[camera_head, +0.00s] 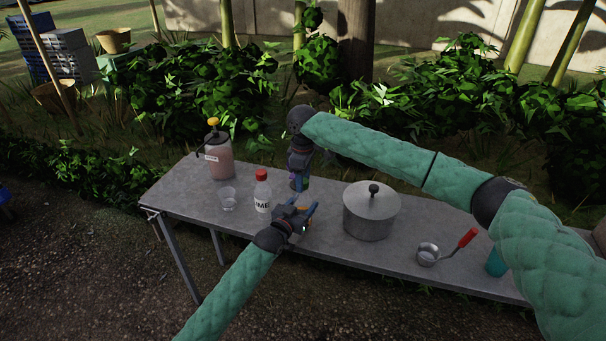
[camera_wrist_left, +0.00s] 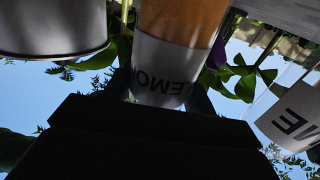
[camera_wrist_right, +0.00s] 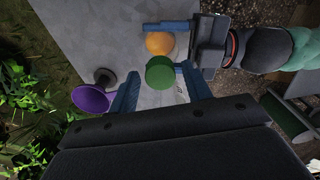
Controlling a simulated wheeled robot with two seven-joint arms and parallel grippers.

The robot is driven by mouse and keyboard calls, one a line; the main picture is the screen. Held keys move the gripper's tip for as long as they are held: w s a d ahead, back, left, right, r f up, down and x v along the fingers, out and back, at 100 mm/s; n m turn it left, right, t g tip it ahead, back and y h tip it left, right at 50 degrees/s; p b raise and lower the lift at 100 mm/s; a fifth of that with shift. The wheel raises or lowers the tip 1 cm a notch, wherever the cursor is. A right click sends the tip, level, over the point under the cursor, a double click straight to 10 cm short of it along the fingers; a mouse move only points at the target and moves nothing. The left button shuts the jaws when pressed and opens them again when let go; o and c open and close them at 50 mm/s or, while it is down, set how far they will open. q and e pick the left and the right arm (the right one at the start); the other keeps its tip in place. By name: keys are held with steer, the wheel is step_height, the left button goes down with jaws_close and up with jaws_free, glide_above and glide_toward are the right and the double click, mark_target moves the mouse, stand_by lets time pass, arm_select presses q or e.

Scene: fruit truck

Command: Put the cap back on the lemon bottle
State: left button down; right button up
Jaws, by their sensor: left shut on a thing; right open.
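The lemon bottle (camera_wrist_left: 182,60), orange with a white LEMON label, stands between my left gripper's fingers in the left wrist view. My left gripper (camera_head: 304,212) is shut on it at the table's front. The right wrist view shows the bottle's orange part (camera_wrist_right: 158,43) between blue fingers. A green cap (camera_wrist_right: 160,74) overlaps the bottle there, between my right gripper's fingers. My right gripper (camera_head: 299,184) is open around the cap, pointing down from above. I cannot tell whether the cap rests on the bottle or just above it.
A bottle with a red cap (camera_head: 262,192), a glass (camera_head: 229,200) and a pump jar (camera_head: 218,160) stand left. A metal pot (camera_head: 371,212) stands right, with a ladle (camera_head: 429,254) beyond. A purple funnel (camera_wrist_right: 92,98) is beside my right gripper.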

steer(key=c, duration=1.1)
jaws_close()
steer(key=o, duration=1.2)
jaws_free()
step_height(320, 180, up, 12)
